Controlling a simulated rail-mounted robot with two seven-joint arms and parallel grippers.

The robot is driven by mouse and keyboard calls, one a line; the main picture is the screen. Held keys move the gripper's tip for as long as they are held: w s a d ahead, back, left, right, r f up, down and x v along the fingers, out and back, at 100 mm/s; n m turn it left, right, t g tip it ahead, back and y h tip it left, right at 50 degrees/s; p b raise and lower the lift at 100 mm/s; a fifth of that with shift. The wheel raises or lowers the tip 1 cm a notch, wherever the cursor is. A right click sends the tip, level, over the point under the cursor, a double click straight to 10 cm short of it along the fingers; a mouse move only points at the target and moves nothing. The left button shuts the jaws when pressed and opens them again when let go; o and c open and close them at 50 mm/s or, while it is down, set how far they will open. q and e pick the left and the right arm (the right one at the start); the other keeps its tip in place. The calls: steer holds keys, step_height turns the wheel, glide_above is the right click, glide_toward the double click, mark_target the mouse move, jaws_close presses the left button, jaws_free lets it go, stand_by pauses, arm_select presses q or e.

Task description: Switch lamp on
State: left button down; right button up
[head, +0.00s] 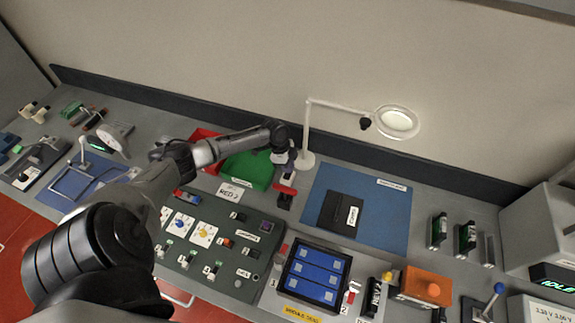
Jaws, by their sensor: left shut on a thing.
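A magnifier lamp with a white ring head (398,122) hangs from a white arm at the back. Its round lens looks pale and bright. Its post stands on a white base (305,160). My left gripper (288,174) points down just left of this base. It is shut at a small black switch with a red lever (287,190), though the exact contact is too small to make out. My right gripper is not in view.
A green bin (250,170) and a red bin (204,139) are beside my left arm. A blue mat (385,219) with a black case lies to the right. A control panel (190,262) and a blue-celled tray (316,275) are in front.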

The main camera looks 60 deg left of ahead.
arm_select(q)
steer(key=shift+s+d+f+p, duration=0.15)
steer(key=shift+s+d+p, duration=0.4)
steer(key=shift+p, duration=0.45)
steer(key=shift+s+r+p, duration=0.15)
steer(key=shift+r+p, duration=0.2)
steer(key=shift+r, duration=0.05)
steer(key=r+p, duration=0.2)
steer(key=r, duration=0.1)
steer(key=r+p, duration=0.1)
steer(key=shift+w+a+r, duration=0.3)
steer(key=shift+w+a, duration=0.05)
steer(key=shift+w, duration=0.05)
steer(key=w+b+v, duration=0.1)
steer(key=v, duration=0.8)
steer(key=shift+s+a, duration=0.2)
steer(key=shift+a, duration=0.15)
